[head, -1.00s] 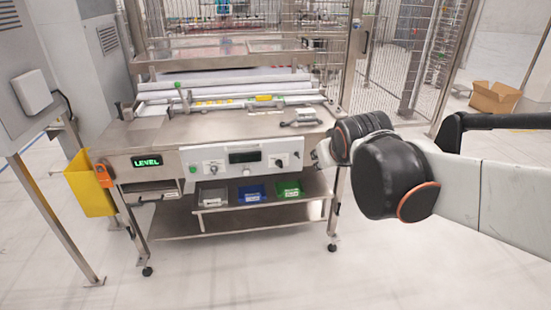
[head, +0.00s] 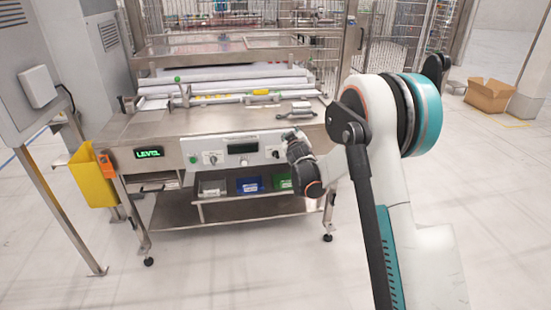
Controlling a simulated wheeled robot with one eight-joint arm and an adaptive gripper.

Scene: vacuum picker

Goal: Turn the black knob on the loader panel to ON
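The loader panel (head: 227,161) is a pale strip on the front of the steel table, with a dark display (head: 242,148) in its middle. A small dark knob (head: 275,154) sits near its right end, and another small control (head: 212,158) sits left of the display. Which one is the task's knob, and where it points, is too small to tell. My gripper (head: 289,136) is at the panel's right end, just right of the right-hand knob. My dark wrist mostly hides its fingers, so I cannot see contact or whether they are open.
A green button (head: 193,159) is at the panel's left end, beside a lit LEVEL display (head: 149,153). Grey (head: 212,188), blue (head: 250,185) and green (head: 283,184) bins sit on the shelf below. A grey handled tool (head: 300,109) lies on the tabletop above my gripper.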

